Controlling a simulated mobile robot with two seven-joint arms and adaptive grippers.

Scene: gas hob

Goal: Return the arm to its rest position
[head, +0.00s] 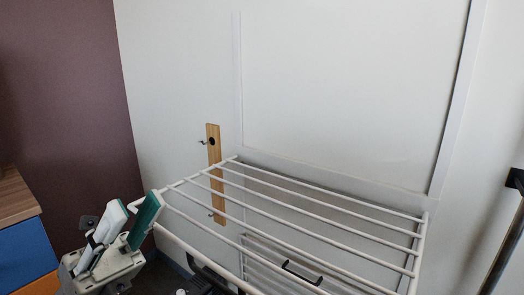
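My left gripper (132,213) is at the lower left of the head view, pointing up. Its two fingers, with white and teal faces, stand apart with a gap between them, and nothing shows in the gap. It is close to the left end of a white rail rack (290,208), and the teal finger overlaps the rack's corner in the picture. I cannot tell whether they touch. My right gripper is not in view. No gas hob shows.
A wooden hook board (215,150) hangs on the white wall behind the rack. A cabinet with a blue front (25,255) stands at the left edge. A dark pole (508,235) stands at the right edge. A black handle-like bar (302,275) shows below the rails.

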